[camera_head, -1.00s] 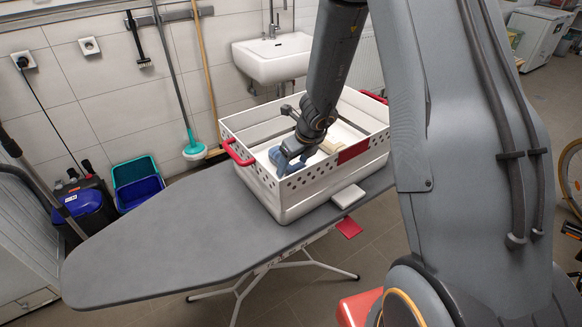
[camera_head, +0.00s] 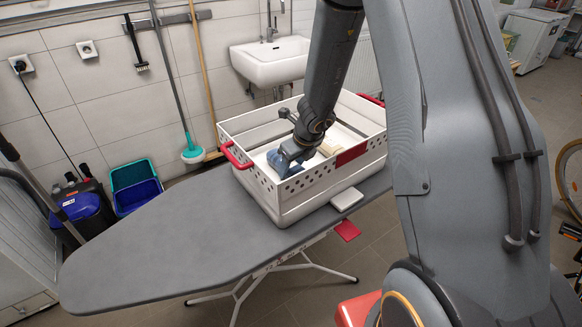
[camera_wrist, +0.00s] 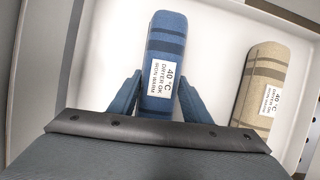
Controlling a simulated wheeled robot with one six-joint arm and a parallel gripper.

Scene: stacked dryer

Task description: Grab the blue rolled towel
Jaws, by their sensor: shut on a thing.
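The blue rolled towel (camera_wrist: 165,48) lies in the white basket (camera_head: 303,200), with darker stripes and a white care label. My gripper (camera_wrist: 160,95) is shut on the towel's near end, one blue finger on each side of the label. In the head view my gripper (camera_head: 284,166) reaches down inside the basket at its left end, and the towel is mostly hidden there.
A beige rolled towel (camera_wrist: 262,85) lies to the right in the same basket. The basket has red handles (camera_head: 236,156) and stands on a grey ironing board (camera_head: 160,235). The board's left part is clear. A sink (camera_head: 270,60) is behind.

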